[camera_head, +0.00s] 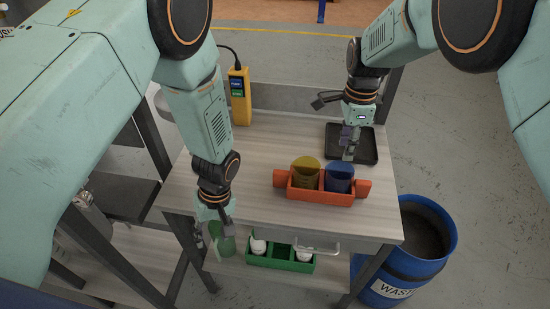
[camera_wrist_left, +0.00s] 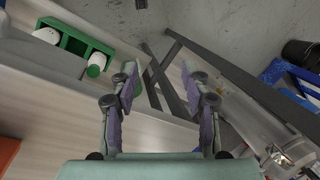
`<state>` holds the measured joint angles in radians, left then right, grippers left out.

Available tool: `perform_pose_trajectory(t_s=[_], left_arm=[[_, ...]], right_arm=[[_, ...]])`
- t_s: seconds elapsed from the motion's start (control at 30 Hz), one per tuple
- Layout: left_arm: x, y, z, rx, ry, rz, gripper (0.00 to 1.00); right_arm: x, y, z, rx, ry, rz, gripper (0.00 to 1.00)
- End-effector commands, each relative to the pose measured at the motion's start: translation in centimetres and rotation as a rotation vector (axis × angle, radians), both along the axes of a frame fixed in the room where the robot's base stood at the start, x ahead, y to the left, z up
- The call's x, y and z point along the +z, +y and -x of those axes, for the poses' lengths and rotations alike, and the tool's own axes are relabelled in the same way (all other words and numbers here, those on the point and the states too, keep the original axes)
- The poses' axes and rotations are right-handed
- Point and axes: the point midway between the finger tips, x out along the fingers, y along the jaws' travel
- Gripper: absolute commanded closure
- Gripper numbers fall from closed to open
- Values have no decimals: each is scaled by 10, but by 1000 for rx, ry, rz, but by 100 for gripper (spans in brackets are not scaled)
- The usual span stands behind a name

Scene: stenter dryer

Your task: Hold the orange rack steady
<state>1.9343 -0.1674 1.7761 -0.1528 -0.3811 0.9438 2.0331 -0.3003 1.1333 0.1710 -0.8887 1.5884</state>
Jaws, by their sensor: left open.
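The orange rack (camera_head: 322,198) stands on the tabletop and holds a yellow cup-like item (camera_head: 306,172) and a blue one (camera_head: 340,178). It has a block-like handle at each end. An orange patch, probably the rack, shows at the left edge of the left wrist view (camera_wrist_left: 8,152). My left gripper (camera_head: 216,232) is open and empty at the table's front left edge, apart from the rack; its spread fingers (camera_wrist_left: 159,78) show in the wrist view. My right gripper (camera_head: 349,150) points down at the black tray (camera_head: 372,156), behind the rack. Its jaw state is unclear.
A green rack (camera_head: 262,260) with white items sits on the lower shelf, beside a green item (camera_head: 225,245) partly hidden by my left gripper. A yellow handheld device (camera_head: 240,97) stands at the back. A blue waste barrel (camera_head: 415,262) is at right. The tabletop left of the orange rack is clear.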

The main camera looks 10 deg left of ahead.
Motion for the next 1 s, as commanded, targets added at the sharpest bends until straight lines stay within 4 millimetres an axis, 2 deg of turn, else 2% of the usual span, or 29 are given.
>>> perform_pose_trajectory(t_s=[0.03, 0.2, 0.4, 0.5, 0.6, 0.73, 0.87, 1.0], left_arm=[[2, -7, -21, 63, -31, -12, 53], [13, -30, -79, 295, -113, -39, 53], [37, -66, -140, 566, -194, -38, 53], [50, -85, -164, 688, -222, -27, 53], [62, -101, -182, 787, -241, -12, 53], [67, -118, -197, 877, -251, 21, 53], [66, -127, -203, 917, -255, 40, 53], [55, -128, -203, 923, -253, 43, 53]], right_arm=[[0, 0, 0, 0, 0, 0, 62], [0, 0, 0, 0, 0, 0, 62], [0, 0, 0, 0, 0, 0, 62], [0, 0, 0, 0, 0, 0, 62], [0, 0, 0, 0, 0, 0, 62], [0, 0, 0, 0, 0, 0, 62], [0, 0, 0, 0, 0, 0, 62], [0, 0, 0, 0, 0, 0, 62]])
